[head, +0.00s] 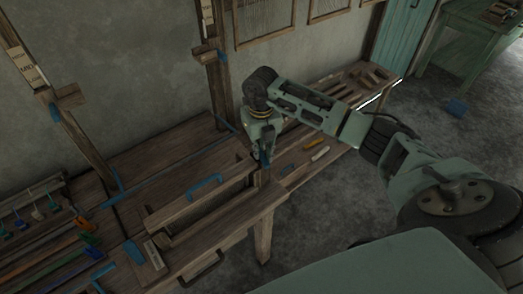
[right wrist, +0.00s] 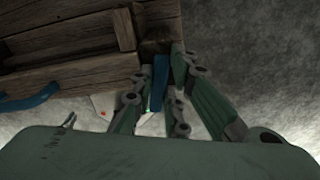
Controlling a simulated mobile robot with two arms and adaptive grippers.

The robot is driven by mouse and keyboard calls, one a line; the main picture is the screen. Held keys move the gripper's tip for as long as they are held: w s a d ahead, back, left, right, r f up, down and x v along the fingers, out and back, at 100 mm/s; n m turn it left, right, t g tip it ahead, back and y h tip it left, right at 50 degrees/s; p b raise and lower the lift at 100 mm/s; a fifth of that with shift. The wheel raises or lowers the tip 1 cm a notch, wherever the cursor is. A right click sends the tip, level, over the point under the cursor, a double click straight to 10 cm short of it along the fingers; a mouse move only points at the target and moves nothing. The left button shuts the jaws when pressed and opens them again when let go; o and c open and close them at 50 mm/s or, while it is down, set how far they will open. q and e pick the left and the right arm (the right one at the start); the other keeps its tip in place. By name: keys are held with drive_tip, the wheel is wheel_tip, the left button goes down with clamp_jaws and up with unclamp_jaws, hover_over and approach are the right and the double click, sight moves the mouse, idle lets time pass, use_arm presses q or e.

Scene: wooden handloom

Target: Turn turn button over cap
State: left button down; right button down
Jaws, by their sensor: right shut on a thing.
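My right gripper (head: 262,152) points down at the right end of the wooden loom, by the corner of its box-like front part. It is shut on a small blue upright piece, the turn button (right wrist: 159,82), which shows between the fingers in the right wrist view. The button stands close beside the wooden end. A wooden board with a blue handle (head: 205,185) lies just left of the gripper; it looks like the cap, but I cannot tell surely. The fingers hide most of the button in the head view. My left gripper is not in view.
Loom posts (head: 216,80) rise at the wall. Several coloured tools (head: 85,225) lie at left.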

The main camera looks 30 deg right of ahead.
drive_tip(key=m, duration=0.3)
drive_tip(key=shift+w+a+m+b, duration=0.1)
drive_tip(key=shift+m+b, duration=0.25)
drive_tip(key=shift+m, duration=0.05)
drive_tip(key=m, duration=0.3)
drive_tip(key=shift+a+m, duration=0.1)
drive_tip(key=shift+m, duration=0.2)
drive_tip(key=m, duration=0.3)
drive_tip(key=shift+w+m+b, duration=0.2)
drive_tip(key=shift+m+b, duration=0.1)
drive_tip(key=shift+w+r+m, duration=0.1)
drive_tip(key=shift+m, duration=1.7)
drive_tip(key=c, duration=1.7)
unclamp_jaws()
drive_tip(key=shift+a, duration=0.1)
